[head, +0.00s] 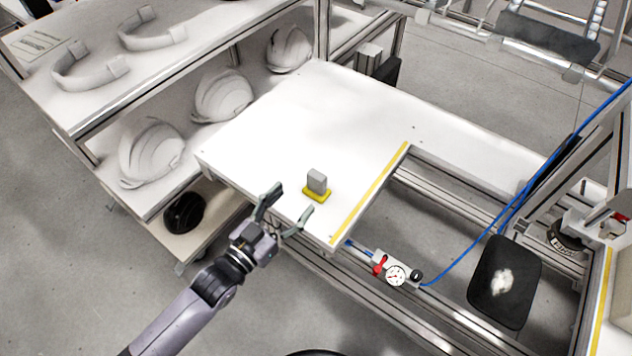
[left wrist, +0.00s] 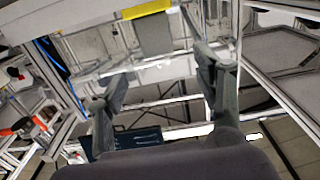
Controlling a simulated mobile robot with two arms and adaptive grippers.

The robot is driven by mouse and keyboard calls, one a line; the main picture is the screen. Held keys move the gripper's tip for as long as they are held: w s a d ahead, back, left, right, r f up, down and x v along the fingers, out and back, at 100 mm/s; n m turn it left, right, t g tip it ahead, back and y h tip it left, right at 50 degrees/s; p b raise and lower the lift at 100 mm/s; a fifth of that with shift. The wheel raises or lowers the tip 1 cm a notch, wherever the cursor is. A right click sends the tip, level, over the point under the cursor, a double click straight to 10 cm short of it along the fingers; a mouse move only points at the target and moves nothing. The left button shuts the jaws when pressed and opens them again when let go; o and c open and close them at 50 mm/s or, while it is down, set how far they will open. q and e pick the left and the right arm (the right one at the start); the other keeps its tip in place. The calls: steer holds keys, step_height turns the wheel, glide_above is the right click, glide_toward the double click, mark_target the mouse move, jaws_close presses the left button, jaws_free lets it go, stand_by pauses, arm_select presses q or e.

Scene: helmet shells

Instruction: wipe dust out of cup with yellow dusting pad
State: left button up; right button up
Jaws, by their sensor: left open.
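The yellow dusting pad (head: 316,195) lies on the white table near its front edge, with an upright grey block handle (head: 317,179) on top. In the left wrist view, a yellow strip (left wrist: 146,9) with a grey block (left wrist: 155,38) appears to be this pad. My left gripper (head: 290,203) is open and empty, just in front of and left of the pad. Its fingers (left wrist: 160,75) stand apart in the left wrist view. A black shallow shell (head: 485,280) with a white dusty patch is at the right; it may be the cup. My right gripper is not in view.
The white table (head: 290,120) is clear behind the pad; a yellow stripe (head: 370,192) edges its right side. White helmet shells (head: 222,95) sit on the left shelf. A gauge (head: 396,275) and blue hose (head: 470,248) lie along the frame rails in front.

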mark_target(314, 180)
arm_select(q)
steer(key=x, duration=0.4)
steer(key=shift+w, duration=0.15)
steer(key=p+x, duration=0.1)
steer(key=x, duration=0.3)
steer(key=shift+d+r+p, duration=0.1)
steer(key=shift+d+p, duration=0.2)
steer(key=shift+p, duration=0.1)
steer(key=shift+w+d, duration=0.3)
steer(key=shift+w, duration=0.05)
steer(key=shift+a, duration=0.1)
steer(key=shift+c, duration=0.6)
steer(key=c, duration=1.3)
steer(key=shift+o, duration=0.2)
